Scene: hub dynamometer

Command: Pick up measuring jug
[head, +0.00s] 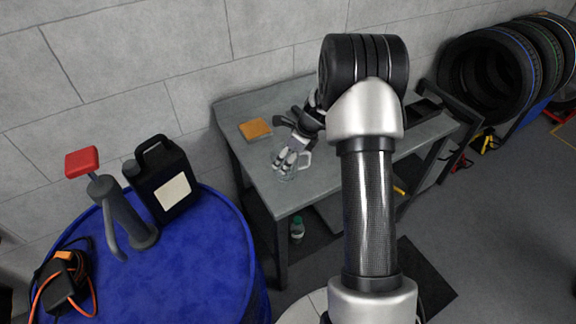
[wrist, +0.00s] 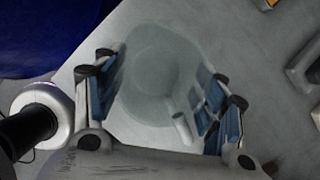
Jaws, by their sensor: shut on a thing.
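The measuring jug (wrist: 155,75) is clear and glassy. In the wrist view it stands between the two fingers of my gripper (wrist: 165,110), with its pale handle (wrist: 183,128) towards the palm on the right side. The blue finger pads lie along its left and right sides. In the head view my gripper (head: 288,160) is low over the grey workbench, with the jug (head: 291,173) at its fingertips near the bench's front left corner. My gripper is shut on the jug. Whether the jug's base touches the bench is hard to tell.
The grey workbench (head: 262,180) carries an orange cloth-like block (head: 256,128) to the left. A blue drum (head: 180,265) stands left, bearing a black canister (head: 163,182) and a red-handled pump (head: 115,205). Tyres (head: 490,75) stand at right. A green-capped bottle (head: 297,229) is below.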

